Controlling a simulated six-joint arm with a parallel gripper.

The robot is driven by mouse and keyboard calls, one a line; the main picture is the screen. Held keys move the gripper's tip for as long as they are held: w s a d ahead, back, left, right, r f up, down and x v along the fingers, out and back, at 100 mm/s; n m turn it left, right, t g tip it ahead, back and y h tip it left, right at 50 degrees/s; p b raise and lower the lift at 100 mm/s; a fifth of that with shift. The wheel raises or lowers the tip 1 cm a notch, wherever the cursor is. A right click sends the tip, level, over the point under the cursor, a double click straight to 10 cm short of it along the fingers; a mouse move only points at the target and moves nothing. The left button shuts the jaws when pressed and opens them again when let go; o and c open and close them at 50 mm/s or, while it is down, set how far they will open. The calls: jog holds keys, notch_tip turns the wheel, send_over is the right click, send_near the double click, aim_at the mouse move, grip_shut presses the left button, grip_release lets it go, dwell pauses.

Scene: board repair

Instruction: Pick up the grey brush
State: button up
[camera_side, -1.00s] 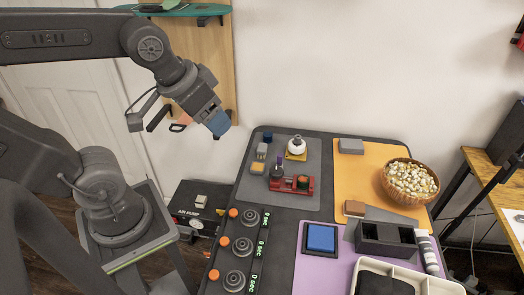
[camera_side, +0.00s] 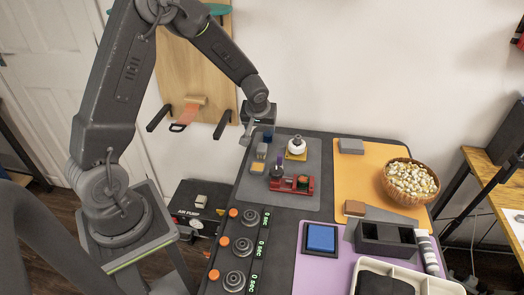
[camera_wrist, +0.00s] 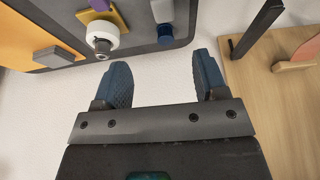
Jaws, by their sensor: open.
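I cannot tell for sure which item is the grey brush. One grey candidate is a small grey block (camera_side: 350,146) on the orange mat's back edge; it also shows at the upper left of the wrist view (camera_wrist: 55,57).
A white round item (camera_side: 297,147) on a yellow base and a red device (camera_side: 292,184) stand on the grey mat. Dials (camera_side: 240,250) line the table's left side. A wooden panel (camera_side: 195,80) with black hooks is behind my arm.

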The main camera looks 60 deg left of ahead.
send_near(262, 147)
jog(key=x, duration=0.5)
jog(key=shift+w, duration=0.2)
jog(key=shift+x, duration=2.75)
jog(key=shift+s+a, duration=0.1)
jog(key=shift+s, duration=0.05)
jog(key=c, duration=1)
